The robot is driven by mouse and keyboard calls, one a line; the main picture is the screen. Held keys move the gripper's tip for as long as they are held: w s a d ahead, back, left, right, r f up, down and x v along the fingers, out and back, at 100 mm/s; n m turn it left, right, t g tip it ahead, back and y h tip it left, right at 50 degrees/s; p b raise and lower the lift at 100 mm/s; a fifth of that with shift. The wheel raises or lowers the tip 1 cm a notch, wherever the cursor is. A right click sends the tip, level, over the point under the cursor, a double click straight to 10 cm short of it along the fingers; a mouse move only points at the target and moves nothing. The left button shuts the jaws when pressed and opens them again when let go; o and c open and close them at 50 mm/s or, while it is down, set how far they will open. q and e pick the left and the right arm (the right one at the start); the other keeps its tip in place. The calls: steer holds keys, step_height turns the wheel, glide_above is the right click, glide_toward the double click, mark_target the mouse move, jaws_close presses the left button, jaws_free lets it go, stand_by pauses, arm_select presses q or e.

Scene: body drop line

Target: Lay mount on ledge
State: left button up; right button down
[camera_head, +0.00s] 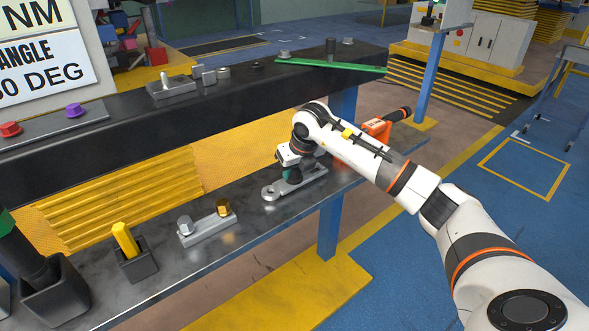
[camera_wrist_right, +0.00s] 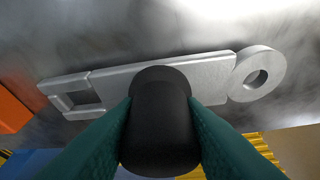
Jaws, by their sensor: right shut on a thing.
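The mount (camera_head: 285,192) is a long light-grey metal plate with a round ring at one end. In the right wrist view the mount (camera_wrist_right: 200,75) also shows a square open loop at its other end and a thick black post. My right gripper (camera_head: 290,165) is shut on that post, with a green finger on each side (camera_wrist_right: 160,125). The mount is flat at the ledge (camera_head: 245,235), a grey metal shelf below the dark beam; I cannot tell whether it touches or is just above it. My left gripper is not in view.
An orange power tool (camera_head: 376,130) lies behind my right wrist. Left along the shelf are a grey block with bolts (camera_head: 205,230), a black holder with a yellow piece (camera_head: 138,265) and a dark cup (camera_head: 58,298). The dark beam (camera_head: 130,110) runs above, bearing small parts.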

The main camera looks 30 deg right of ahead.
steer(key=shift+f+b, duration=0.45)
steer(key=shift+f, duration=0.1)
stand_by(0.5)
steer(key=c, duration=0.9)
jaws_free()
steer(key=shift+r, duration=0.1)
steer(key=shift+r+p, duration=2.65)
steer(key=shift+r, duration=1.35)
steer(key=shift+s+f, duration=0.1)
steer(key=shift+f, duration=0.05)
